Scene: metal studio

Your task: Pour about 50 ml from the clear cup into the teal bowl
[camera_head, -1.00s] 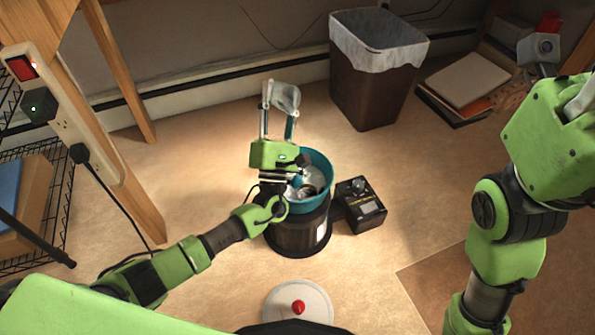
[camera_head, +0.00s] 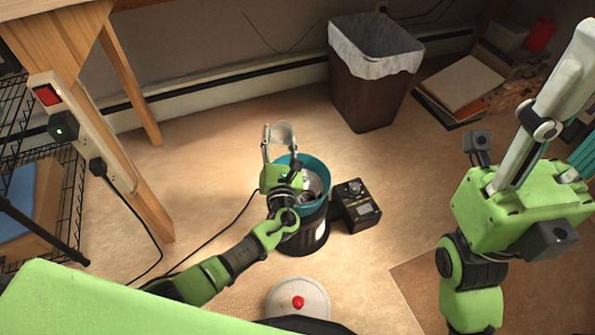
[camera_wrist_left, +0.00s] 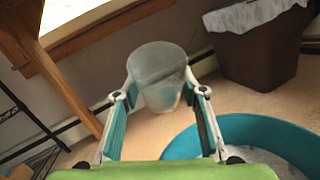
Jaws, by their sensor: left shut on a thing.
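The clear cup (camera_head: 282,132) is held between the fingertips of my left gripper (camera_head: 280,145), which is shut on it. In the left wrist view the cup (camera_wrist_left: 158,72) looks near upright, wide rim up; its liquid level is not clear. The teal bowl (camera_head: 322,178) sits on a black round stand, partly hidden behind my left gripper. The cup is beyond the bowl's far left side in the head view, apart from it. The bowl (camera_wrist_left: 262,128) also shows at the lower right of the wrist view, with pale content. My right gripper (camera_head: 572,95) is at the right, empty, fingers apart, partly out of frame.
A black box with a dial (camera_head: 356,204) stands right of the stand (camera_head: 309,236). A lined bin (camera_head: 366,92) is behind. A white disc with a red knob (camera_head: 297,290) is in front. A wooden table leg and wire rack are left. Floor around is mostly clear.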

